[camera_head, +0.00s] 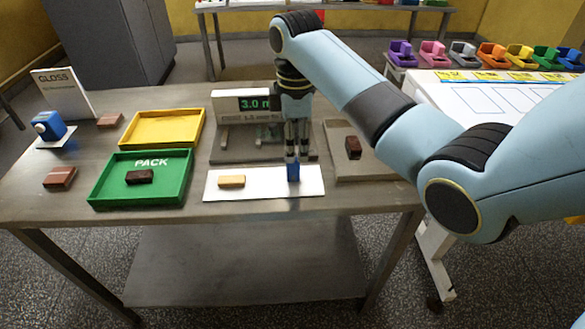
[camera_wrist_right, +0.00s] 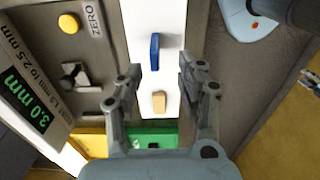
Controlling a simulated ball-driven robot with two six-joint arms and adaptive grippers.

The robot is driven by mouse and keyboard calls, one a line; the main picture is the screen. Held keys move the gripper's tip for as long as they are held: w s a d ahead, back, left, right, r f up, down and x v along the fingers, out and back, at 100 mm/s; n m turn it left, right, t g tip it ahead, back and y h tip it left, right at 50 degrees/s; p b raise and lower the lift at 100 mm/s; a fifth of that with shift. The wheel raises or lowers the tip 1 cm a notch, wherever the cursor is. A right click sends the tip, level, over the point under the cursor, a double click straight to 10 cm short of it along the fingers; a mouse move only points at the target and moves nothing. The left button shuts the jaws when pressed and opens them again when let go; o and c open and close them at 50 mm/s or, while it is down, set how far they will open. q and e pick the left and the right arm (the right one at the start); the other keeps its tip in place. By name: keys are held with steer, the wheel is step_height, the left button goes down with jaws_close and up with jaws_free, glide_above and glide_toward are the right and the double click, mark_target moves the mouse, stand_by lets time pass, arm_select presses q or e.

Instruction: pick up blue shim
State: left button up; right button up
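The blue shim (camera_head: 293,172) stands on the white mat (camera_head: 270,188) at the front of the table, towards the mat's right end. My right gripper (camera_head: 293,156) points down directly above it, and its fingers look close to the shim's top. In the right wrist view the fingers (camera_wrist_right: 160,68) are spread apart with nothing held. The blue shim (camera_wrist_right: 154,50) shows in that view in the gap, a little beyond the fingertips. Whether a finger touches it I cannot tell. My left gripper is not in view.
A tan shim (camera_head: 231,181) lies left on the same mat. A gauge (camera_head: 240,105) reading 3.0 stands behind. A green PACK tray (camera_head: 100,200) with a dark piece and a yellow tray (camera_head: 130,142) are left. A grey tray (camera_head: 375,170) with a dark piece is right.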

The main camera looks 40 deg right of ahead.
mark_target(293, 181)
steer(key=f, duration=0.7)
steer(key=shift+w+f, duration=0.3)
steer(key=shift+w, duration=0.1)
jaws_close()
